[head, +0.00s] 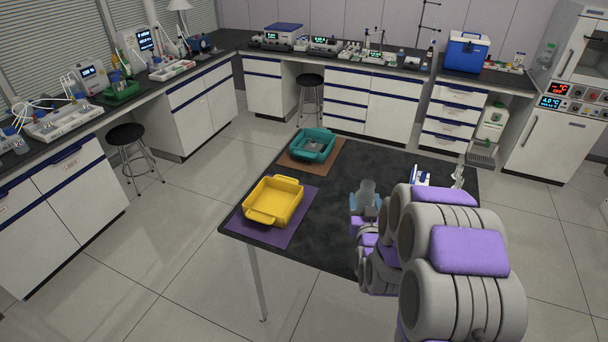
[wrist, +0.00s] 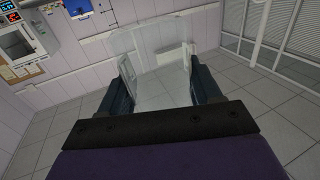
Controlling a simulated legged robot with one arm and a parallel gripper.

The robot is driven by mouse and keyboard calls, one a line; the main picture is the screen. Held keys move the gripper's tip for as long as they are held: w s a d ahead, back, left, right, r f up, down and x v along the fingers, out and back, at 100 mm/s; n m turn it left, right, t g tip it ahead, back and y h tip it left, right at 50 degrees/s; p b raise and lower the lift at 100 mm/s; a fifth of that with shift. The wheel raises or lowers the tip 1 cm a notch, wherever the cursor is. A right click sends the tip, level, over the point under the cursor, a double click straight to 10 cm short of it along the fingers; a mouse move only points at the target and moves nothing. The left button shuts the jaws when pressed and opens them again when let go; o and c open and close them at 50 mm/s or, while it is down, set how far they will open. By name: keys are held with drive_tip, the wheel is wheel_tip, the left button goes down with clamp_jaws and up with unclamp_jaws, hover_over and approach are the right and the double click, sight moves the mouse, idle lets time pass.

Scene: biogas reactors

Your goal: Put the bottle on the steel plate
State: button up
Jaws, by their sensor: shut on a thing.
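A clear, see-through bottle (head: 368,188) is held upright between the fingers of my gripper (head: 366,204), over the right part of the dark table. In the wrist view, the clear bottle (wrist: 160,85) fills the space between the two dark fingers of my gripper (wrist: 162,92), which are shut on it. I cannot tell a steel plate for sure. A small grey thing (head: 314,146) lies in the teal tray, and a white and blue device (head: 421,176) stands behind my arm, partly hidden by it.
The dark table (head: 345,163) holds a yellow tray (head: 289,202) on a purple mat (head: 300,228) and a teal tray (head: 327,151) on a brown mat (head: 291,164). The middle of the table is clear. Stools (head: 126,134) and benches stand beyond.

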drive_tip(key=s+a+f+n+g+y, duration=0.4)
drive_tip(key=s+a+f+n+y, duration=0.4)
drive_tip(key=s+a+f+y, duration=0.3)
drive_tip(key=s+a+f, duration=0.1)
drive_tip(key=a+f, duration=0.2)
drive_tip(key=a, duration=0.1)
drive_tip(key=shift+s+f+y, duration=0.2)
drive_tip(key=shift+f+y, duration=0.1)
drive_tip(key=shift+f, duration=0.1)
drive_tip(key=w+a+b, duration=0.1)
drive_tip(key=w, duration=0.4)
drive_tip(key=w+a+f+b, duration=0.1)
drive_tip(key=w+b, duration=0.1)
drive_tip(key=w, duration=0.2)
drive_tip(key=w+a+b, duration=0.2)
drive_tip(key=w, duration=0.3)
drive_tip(key=shift+w+a+f, duration=0.1)
drive_tip(key=shift+w+f, duration=0.15)
drive_tip(key=shift+w, duration=0.05)
drive_tip(key=shift+w+a+b, duration=0.15)
drive_tip(key=shift+w+b, duration=0.15)
drive_tip(key=shift+w, duration=0.25)
drive_tip(key=shift+s+f+b, duration=0.15)
drive_tip(key=shift+f+b, duration=0.2)
drive_tip(key=shift+f, duration=1.2)
